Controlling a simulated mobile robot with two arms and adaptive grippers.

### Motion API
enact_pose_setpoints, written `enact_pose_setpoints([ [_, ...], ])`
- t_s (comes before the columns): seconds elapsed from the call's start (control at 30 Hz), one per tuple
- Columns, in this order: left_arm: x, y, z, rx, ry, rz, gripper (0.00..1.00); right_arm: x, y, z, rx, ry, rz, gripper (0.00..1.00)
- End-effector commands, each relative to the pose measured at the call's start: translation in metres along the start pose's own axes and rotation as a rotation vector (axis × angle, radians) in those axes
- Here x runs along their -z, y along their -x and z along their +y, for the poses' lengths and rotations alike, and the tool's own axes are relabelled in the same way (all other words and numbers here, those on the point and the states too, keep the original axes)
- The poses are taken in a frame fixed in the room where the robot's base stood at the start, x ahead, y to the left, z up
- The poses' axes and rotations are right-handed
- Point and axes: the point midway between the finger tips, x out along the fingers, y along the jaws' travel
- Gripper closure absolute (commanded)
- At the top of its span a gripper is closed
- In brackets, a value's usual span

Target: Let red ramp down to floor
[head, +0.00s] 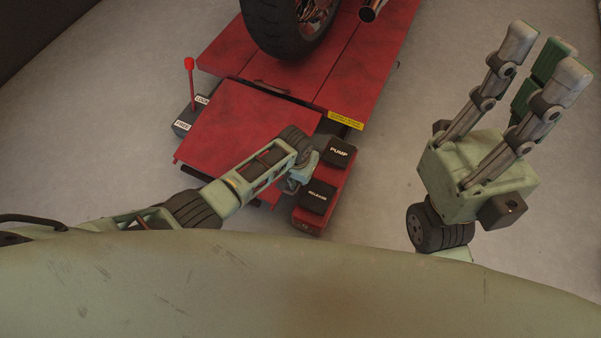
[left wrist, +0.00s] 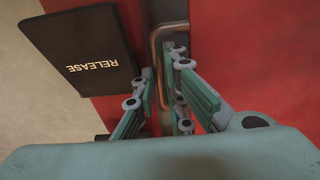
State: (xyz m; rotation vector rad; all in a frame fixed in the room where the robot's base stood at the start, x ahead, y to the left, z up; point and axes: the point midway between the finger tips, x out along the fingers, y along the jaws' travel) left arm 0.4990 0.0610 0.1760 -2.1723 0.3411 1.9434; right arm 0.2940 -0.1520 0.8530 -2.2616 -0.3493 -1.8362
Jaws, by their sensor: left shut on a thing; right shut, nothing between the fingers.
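The red ramp (head: 235,125) slopes at the near end of the red lift table (head: 335,80) in the head view. Its red surface also fills the right of the left wrist view (left wrist: 250,50). My left gripper (head: 298,185) is at the ramp's right edge, beside the RELEASE pedal (head: 317,197). In the left wrist view its fingers (left wrist: 170,100) are closed around a bent copper-coloured handle (left wrist: 155,45) between the ramp and the red pedal unit. The fingers hide part of the handle. My right gripper (head: 545,50) is raised at the right, shut and empty.
A PUMP pedal (head: 338,152) sits just beyond RELEASE. A red-knobbed lever (head: 190,80) stands on a box labelled LOCK and FREE left of the ramp. A motorcycle wheel (head: 285,25) rests on the lift table. Grey floor (head: 110,140) is clear at the left.

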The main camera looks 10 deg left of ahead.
Motion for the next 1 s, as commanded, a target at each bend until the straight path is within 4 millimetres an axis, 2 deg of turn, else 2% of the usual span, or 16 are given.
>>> enact_pose_setpoints([
  [0.33, -0.0011, -0.0029, 0.003, -0.003, -0.011, 0.013, 1.0, 0.0001, -0.0001, 0.0001, 0.0, 0.0, 0.0, 1.0],
  [0.37, -0.0011, -0.0028, 0.003, -0.003, -0.011, 0.013, 0.87, 0.0001, -0.0001, 0.0001, 0.0, 0.0, 0.0, 1.0],
  [0.53, -0.0008, -0.0027, 0.0026, -0.003, -0.008, 0.013, 0.72, 0.0001, -0.0002, 0.0001, 0.0, 0.001, 0.0, 1.0],
  [1.0, -0.0007, 0.0009, 0.0015, -0.002, -0.004, 0.014, 0.71, 0.0002, -0.0002, 0.0004, -0.001, 0.001, 0.001, 1.0],
])
